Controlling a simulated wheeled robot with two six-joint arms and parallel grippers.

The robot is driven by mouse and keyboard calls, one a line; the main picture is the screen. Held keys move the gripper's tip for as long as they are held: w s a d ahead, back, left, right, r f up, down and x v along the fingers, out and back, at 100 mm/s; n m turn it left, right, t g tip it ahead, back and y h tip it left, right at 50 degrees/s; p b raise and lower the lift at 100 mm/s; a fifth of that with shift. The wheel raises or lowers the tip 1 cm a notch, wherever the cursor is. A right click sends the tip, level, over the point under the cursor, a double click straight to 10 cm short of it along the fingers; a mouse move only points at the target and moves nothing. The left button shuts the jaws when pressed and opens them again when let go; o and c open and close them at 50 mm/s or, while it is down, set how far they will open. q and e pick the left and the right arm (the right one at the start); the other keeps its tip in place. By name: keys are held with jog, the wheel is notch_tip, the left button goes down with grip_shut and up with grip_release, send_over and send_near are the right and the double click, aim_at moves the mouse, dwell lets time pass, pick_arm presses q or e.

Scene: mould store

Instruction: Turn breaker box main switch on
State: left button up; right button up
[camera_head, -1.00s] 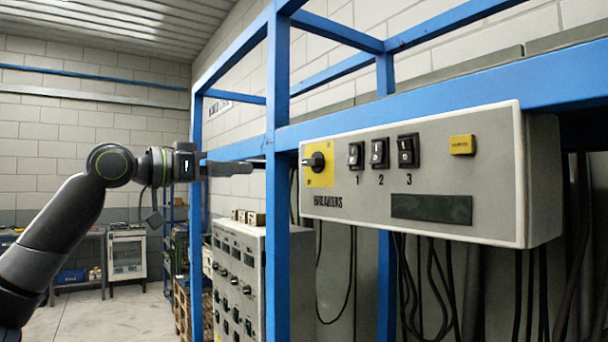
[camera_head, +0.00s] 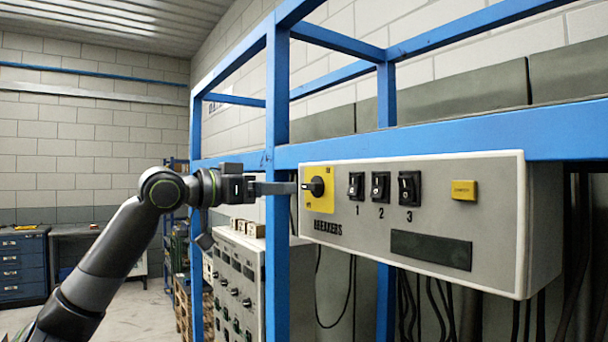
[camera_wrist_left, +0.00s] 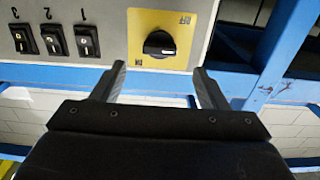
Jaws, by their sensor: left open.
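The grey breaker box (camera_head: 450,215) is mounted on a blue frame, with "BREAKERS" on its front. Its black rotary main switch (camera_head: 316,186) sits on a yellow plate (camera_head: 318,204) at the left end. The switch handle lies roughly horizontal. My left gripper (camera_head: 290,188) is just left of the switch, its fingers close to it but seemingly short of it. In the left wrist view, where the lettering is upside down, the open fingers point towards the switch (camera_wrist_left: 160,44), which lies beyond and between their tips. Nothing is between the fingers. My right gripper is out of view.
A blue upright (camera_head: 278,110) stands close by my left gripper. Cables hang below the box.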

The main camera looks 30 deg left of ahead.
aim_at(307, 187)
pick_arm(q)
jog(key=p+x, duration=0.3)
jog(key=x, duration=0.4)
jog(key=shift+w+d, duration=0.15)
jog(key=shift+w, duration=0.15)
jog(key=shift+c, duration=0.2)
jog(key=c, duration=0.9)
